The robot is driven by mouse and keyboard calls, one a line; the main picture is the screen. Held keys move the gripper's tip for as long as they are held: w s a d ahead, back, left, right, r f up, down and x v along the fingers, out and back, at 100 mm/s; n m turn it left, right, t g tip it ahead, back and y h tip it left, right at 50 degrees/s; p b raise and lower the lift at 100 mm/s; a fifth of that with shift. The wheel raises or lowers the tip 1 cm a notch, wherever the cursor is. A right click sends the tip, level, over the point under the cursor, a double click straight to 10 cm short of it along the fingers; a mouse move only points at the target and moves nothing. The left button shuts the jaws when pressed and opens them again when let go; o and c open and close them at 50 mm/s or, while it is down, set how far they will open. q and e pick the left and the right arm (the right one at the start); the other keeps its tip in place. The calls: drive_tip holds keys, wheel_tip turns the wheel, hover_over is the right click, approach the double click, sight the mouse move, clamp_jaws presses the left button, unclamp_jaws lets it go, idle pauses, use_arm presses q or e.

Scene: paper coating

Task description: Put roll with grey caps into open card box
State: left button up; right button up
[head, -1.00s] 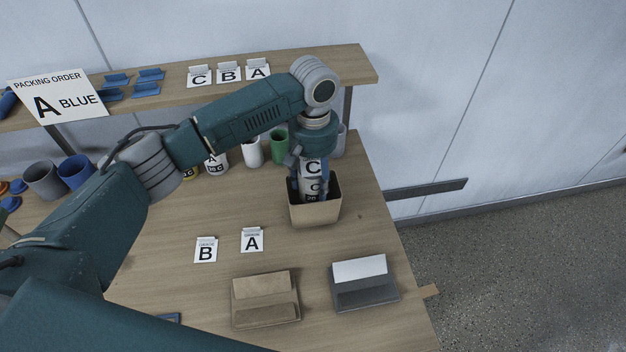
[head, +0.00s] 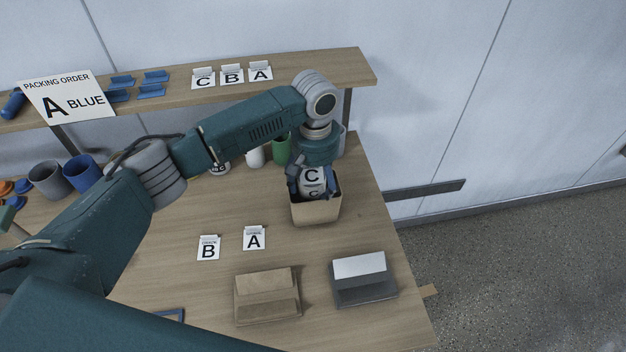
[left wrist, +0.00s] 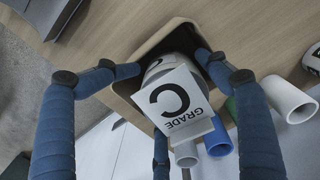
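The open card box (head: 316,213) stands on the table under my left gripper (head: 313,180). A pale roll (head: 313,175) with a "C" label is upright between the fingers, its lower part inside the box. In the left wrist view, the blue fingers of the left gripper (left wrist: 170,62) close around the roll, and its "GRADE C" card (left wrist: 180,100) faces the camera. The box rim (left wrist: 122,88) surrounds the roll there. The cap colour and the roll's lower end are hidden. My right gripper is not in view.
"B" (head: 208,248) and "A" (head: 254,238) cards stand on the table. A brown holder (head: 267,296) and a grey holder (head: 363,280) lie in front. A shelf (head: 290,75) runs along the back with a packing order sign (head: 68,97).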

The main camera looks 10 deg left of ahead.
use_arm(q)
drive_tip(key=shift+w+a+f, duration=0.2)
drive_tip(key=shift+w+f, duration=0.1)
drive_tip(key=shift+f, duration=0.25)
drive_tip(key=shift+w+a+f, duration=0.15)
drive_tip(key=shift+w+f, duration=0.1)
drive_tip(key=shift+f, duration=0.3)
drive_tip(key=shift+w+g, duration=0.2)
drive_tip(key=shift+g, duration=0.1)
drive_tip(key=shift+s+a+r, duration=0.1)
drive_tip(key=shift+s+r, duration=0.2)
drive_tip(key=shift+s, duration=0.05)
drive_tip(key=shift+s+r, duration=0.1)
drive_tip(key=shift+s, duration=0.05)
drive_tip(key=shift+r, duration=0.25)
drive_tip(key=r+b, duration=0.1)
drive_tip(key=r, duration=0.2)
drive_tip(key=r+b, duration=0.1)
drive_tip(key=r, duration=0.3)
drive_tip(key=r+b, duration=0.1)
drive_tip(key=r, duration=0.3)
drive_tip(key=shift+w+r, duration=0.15)
drive_tip(key=shift+w, duration=0.1)
drive_tip(key=shift+r+b, duration=0.3)
drive_tip(key=shift+r, duration=0.45)
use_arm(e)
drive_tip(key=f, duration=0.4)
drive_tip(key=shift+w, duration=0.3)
use_arm(q)
drive_tip(key=shift+f, duration=0.1)
